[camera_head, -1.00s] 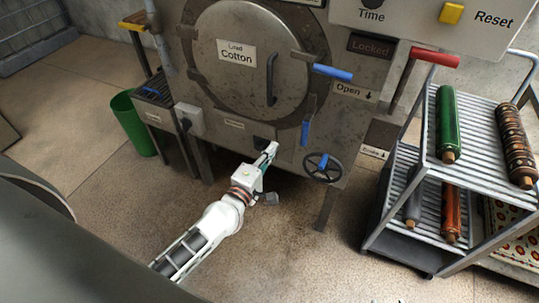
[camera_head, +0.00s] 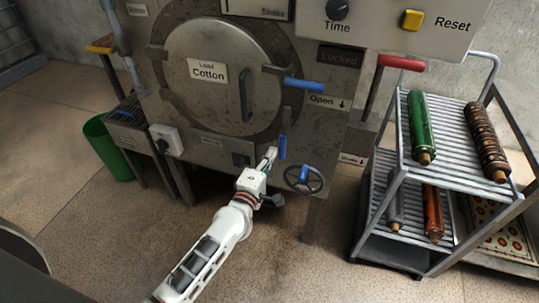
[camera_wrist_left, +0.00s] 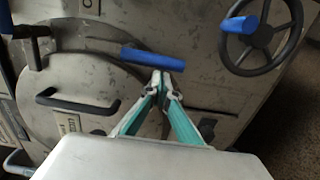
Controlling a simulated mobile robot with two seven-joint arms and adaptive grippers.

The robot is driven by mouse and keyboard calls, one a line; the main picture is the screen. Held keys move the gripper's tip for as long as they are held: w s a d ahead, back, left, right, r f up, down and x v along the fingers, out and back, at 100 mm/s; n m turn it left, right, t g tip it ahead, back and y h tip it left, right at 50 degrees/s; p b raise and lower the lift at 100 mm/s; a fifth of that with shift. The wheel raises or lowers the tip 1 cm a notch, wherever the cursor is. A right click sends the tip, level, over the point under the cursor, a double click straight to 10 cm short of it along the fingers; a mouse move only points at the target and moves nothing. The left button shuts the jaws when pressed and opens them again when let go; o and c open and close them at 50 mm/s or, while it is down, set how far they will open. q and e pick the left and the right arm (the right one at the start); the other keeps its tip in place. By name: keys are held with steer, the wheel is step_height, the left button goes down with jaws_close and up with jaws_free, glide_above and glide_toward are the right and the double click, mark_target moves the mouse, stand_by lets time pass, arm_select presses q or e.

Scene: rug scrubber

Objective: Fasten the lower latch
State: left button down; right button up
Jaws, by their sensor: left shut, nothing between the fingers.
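The lower latch has a blue handle (camera_head: 282,147) that hangs down at the lower right of the round steel door (camera_head: 205,100). The upper latch has a blue handle (camera_head: 303,85) that sticks out to the right. My left gripper (camera_head: 271,153) is shut and empty, just left of the lower handle. In the left wrist view, the fingertips (camera_wrist_left: 160,78) are close to the lower blue handle (camera_wrist_left: 150,59), which lies across the picture just beyond them. I cannot tell whether they touch. My right gripper is not in view.
A handwheel with a blue knob (camera_head: 303,179) sits just right of the lower latch and also shows in the wrist view (camera_wrist_left: 262,36). A red lever (camera_head: 401,63) is higher right. A cart (camera_head: 440,170) with rollers stands at right, a green bin (camera_head: 107,148) at left.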

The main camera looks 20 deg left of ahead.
arm_select(q)
steer(key=shift+d+f+n, duration=0.15)
steer(key=shift+d+n, duration=0.2)
steer(key=shift+n, duration=0.25)
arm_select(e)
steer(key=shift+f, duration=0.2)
arm_select(q)
steer(key=shift+d+f+n+b, duration=0.25)
steer(key=shift+d+n+b, duration=0.55)
steer(key=shift+n, duration=0.6)
steer(key=d+r+n+b, duration=0.2)
steer(key=d+r+n, duration=0.3)
steer(key=n, duration=1)
steer(key=shift+d+t+y, duration=0.3)
steer(key=shift+d+y, duration=0.1)
steer(key=shift+d, duration=0.45)
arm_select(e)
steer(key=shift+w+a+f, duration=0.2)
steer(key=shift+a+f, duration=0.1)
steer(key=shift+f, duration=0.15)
arm_select(q)
steer(key=shift+s, duration=0.1)
